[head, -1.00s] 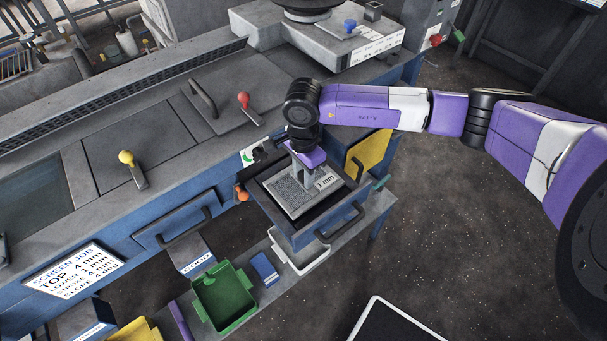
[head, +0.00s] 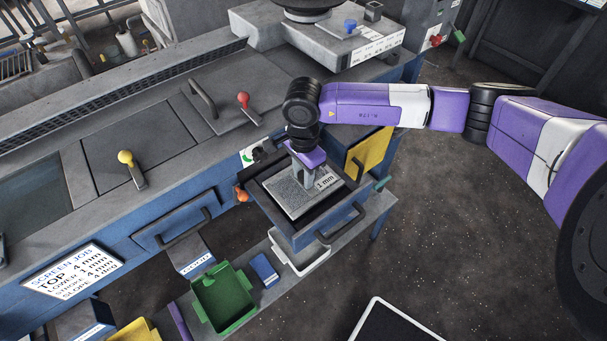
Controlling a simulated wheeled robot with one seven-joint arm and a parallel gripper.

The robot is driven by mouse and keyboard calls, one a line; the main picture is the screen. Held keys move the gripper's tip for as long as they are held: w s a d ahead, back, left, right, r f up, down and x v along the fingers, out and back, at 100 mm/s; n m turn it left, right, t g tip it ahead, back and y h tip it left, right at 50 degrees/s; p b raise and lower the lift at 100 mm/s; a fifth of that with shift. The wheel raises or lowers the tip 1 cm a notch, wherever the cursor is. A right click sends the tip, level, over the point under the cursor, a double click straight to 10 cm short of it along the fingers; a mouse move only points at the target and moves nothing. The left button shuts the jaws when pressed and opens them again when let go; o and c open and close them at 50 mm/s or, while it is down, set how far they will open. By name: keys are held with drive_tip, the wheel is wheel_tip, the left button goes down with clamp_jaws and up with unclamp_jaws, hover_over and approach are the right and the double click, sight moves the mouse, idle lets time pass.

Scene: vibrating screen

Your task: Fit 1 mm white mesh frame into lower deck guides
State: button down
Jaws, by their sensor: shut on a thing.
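The white mesh frame (head: 297,200) carries a "1 mm" label and shows a speckled grey mesh. It lies inside or just above the dark open drawer-like deck (head: 309,223) that sticks out of the blue machine front. My gripper (head: 307,181) points down onto the frame and is shut on its raised grip, close to the label. The fingertips are partly hidden by the purple wrist. I cannot tell whether the frame is fully seated in the guides, which are hidden.
A job sign (head: 75,270) reads top 4 mm, lower 1 mm. A yellow flap (head: 369,152) stands open right of the deck. An orange knob (head: 241,193) sits at its left. A green tray (head: 224,298) and a blue box (head: 264,269) lie on the shelf below.

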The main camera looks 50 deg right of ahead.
drive_tip(key=shift+f+b, duration=1.45)
drive_tip(key=shift+f, duration=0.1)
drive_tip(key=c, duration=1)
unclamp_jaws()
drive_tip(key=shift+r, duration=0.1)
wheel_tip(320, 180, up, 8)
drive_tip(key=shift+f+b, duration=0.15)
drive_tip(key=shift+b, duration=0.25)
